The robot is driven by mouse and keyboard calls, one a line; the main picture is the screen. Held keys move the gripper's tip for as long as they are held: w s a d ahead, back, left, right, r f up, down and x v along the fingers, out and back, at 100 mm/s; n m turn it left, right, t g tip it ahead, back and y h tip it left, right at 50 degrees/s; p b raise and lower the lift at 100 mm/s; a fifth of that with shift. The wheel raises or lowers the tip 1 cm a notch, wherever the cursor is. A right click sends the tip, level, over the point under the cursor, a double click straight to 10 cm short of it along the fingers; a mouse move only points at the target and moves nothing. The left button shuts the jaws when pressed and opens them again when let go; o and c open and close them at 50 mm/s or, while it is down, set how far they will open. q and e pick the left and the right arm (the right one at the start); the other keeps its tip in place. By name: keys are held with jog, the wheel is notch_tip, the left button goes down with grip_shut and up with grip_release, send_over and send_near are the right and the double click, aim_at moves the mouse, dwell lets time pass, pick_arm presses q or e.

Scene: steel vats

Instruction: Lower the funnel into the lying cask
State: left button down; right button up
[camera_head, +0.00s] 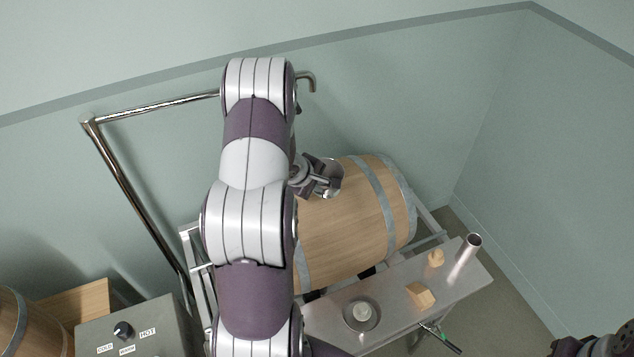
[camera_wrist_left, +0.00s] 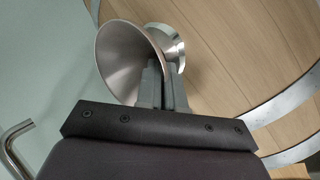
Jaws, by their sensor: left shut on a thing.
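The wooden cask (camera_head: 345,225) lies on its side with grey metal hoops. My left gripper (camera_head: 318,187) is at the cask's upper side, partly hidden behind my left arm in the head view. It is shut on a steel funnel (camera_head: 331,176). In the left wrist view, the funnel (camera_wrist_left: 122,62) shows its wide cone beside the fingers (camera_wrist_left: 160,90), with a smaller flared steel piece at its right, over the cask's staves (camera_wrist_left: 225,50). The cask's hole and the spout's lower end are not clearly visible. At the head view's lower right corner, a dark part (camera_head: 598,346) seems to be my right gripper, cropped.
A steel shelf (camera_head: 390,318) in front of the cask holds a round dish (camera_head: 361,315), wooden pieces (camera_head: 420,295) and an upright steel tube (camera_head: 467,256). A bent steel pipe (camera_head: 130,190) rises at left, beside a control box (camera_head: 140,330) and another cask (camera_head: 22,325).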

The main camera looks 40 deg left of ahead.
pick_arm(q)
jog(key=c, duration=1.2)
grip_release()
jog(key=shift+d+f, duration=0.1)
jog(key=shift+d, duration=0.05)
jog(key=shift+s+f, duration=0.1)
jog(key=shift+s, duration=0.05)
jog(key=p+v, duration=0.1)
jog(key=v, duration=0.3)
jog(key=p+v, duration=0.1)
jog(key=v, duration=0.3)
jog(key=p+v, duration=0.1)
jog(key=v, duration=0.4)
jog(key=shift+w+r, duration=0.2)
jog(key=shift+w, duration=0.15)
